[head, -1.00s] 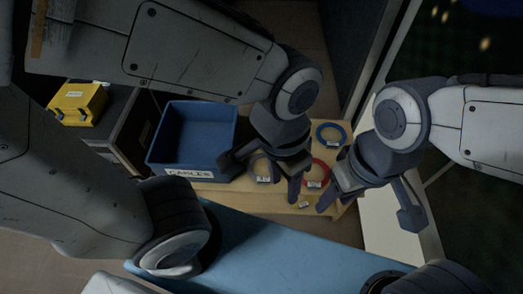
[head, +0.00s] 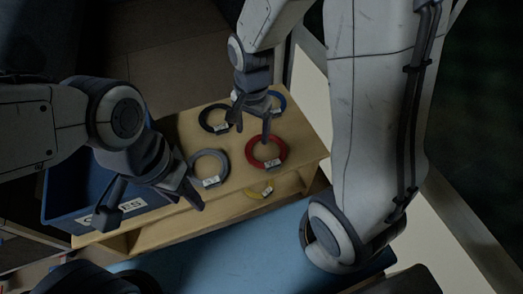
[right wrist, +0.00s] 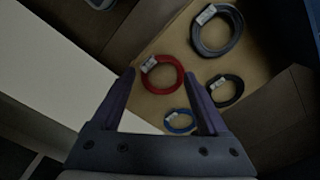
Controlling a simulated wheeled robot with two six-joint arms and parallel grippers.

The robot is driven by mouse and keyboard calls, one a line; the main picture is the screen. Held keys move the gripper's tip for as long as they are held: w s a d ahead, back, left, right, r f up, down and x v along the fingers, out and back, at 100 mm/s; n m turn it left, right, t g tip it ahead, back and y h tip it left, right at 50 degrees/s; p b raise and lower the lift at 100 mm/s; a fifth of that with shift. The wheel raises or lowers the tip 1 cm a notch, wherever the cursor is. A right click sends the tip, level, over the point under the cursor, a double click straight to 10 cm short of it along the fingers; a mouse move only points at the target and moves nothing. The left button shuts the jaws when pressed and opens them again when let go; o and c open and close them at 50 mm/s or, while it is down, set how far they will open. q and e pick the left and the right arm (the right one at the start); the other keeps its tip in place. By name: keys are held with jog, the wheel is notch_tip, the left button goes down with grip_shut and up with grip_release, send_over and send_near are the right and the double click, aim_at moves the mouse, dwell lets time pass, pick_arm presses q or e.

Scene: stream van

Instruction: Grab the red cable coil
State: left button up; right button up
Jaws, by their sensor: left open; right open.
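The red cable coil (head: 282,157) lies flat on the wooden shelf top, with a white tag on its near side. In the right wrist view the red coil (right wrist: 177,63) shows between the two fingertips of my open right gripper (right wrist: 160,75). In the head view my right gripper (head: 250,122) points down over the far left edge of the coil, with one finger overlapping its rim. I cannot tell how high above it the fingers are. My left gripper (head: 148,210) is open and empty, left of the coils, in front of the blue bin.
A grey coil (head: 196,160), a black coil (head: 203,113) and a blue coil (head: 284,99) lie around the red one. A yellow coil (head: 263,194) sits lower at the shelf's front. The blue bin (head: 60,200) stands left. A light-blue surface (head: 230,250) lies in front.

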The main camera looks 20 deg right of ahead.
jog(key=w+d+f+m+b, duration=0.2)
jog(key=d+f+m+b, duration=0.15)
jog(key=f, duration=0.45)
jog(key=w+d+f+m+b, duration=0.25)
jog(key=d+f+m, duration=0.2)
jog(key=f, duration=0.35)
jog(key=b, duration=0.3)
send_over(272, 163)
jog(key=f, duration=0.4)
jog(key=shift+s+d+f, duration=0.15)
jog(key=shift+d+f, duration=0.05)
jog(key=shift+f, duration=0.15)
notch_tip(272, 163, down, 5)
jog(key=shift+a+f+b, duration=0.1)
jog(key=shift+f+b, duration=0.05)
jog(key=shift+b, duration=0.9)
pick_arm(q)
notch_tip(272, 163, down, 14)
jog(key=shift+r, duration=0.1)
pick_arm(e)
grip_shut()
